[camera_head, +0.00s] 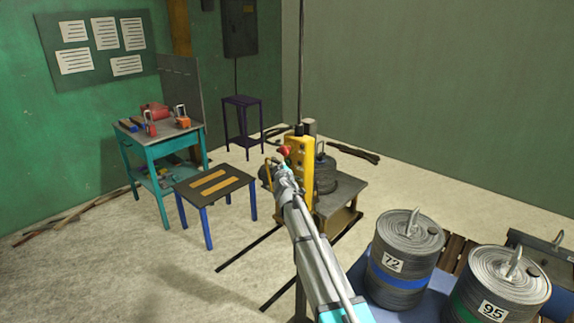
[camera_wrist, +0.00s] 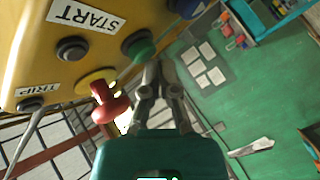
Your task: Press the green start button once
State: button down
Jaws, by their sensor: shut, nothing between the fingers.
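The yellow control box (camera_wrist: 28,50) fills the upper left of the wrist view, its labels upside down. The green button (camera_wrist: 138,46) sits on its face, with a white START label (camera_wrist: 87,15) nearby. My gripper (camera_wrist: 153,70) is shut and empty, its fingertips close to the green button's lower edge in the picture; I cannot tell whether they touch. A red mushroom button (camera_wrist: 110,103) stands out just left of the fingers. In the head view the yellow box (camera_head: 298,172) hangs beyond my gripper (camera_head: 280,166), and the green button cannot be made out.
A black button (camera_wrist: 72,48) and a blue button (camera_wrist: 187,7) flank the green one. Drums marked 72 (camera_head: 408,258) and 95 (camera_head: 497,288) stand at right. A low table (camera_head: 213,185) and a teal bench (camera_head: 160,135) stand at left. Floor at front left is open.

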jog(key=shift+w+d, duration=0.35)
jog(key=shift+w, duration=0.05)
dwell(0.9)
jog(key=shift+s, duration=0.1)
dwell(0.4)
jog(key=shift+s+a, duration=0.55)
jog(key=shift+s, duration=0.05)
jog(key=shift+s+a, duration=0.1)
jog(key=shift+s+a, duration=0.75)
jog(key=shift+s, duration=0.2)
jog(key=shift+s+a, duration=0.75)
jog(key=shift+s, duration=0.2)
jog(key=shift+d, duration=0.1)
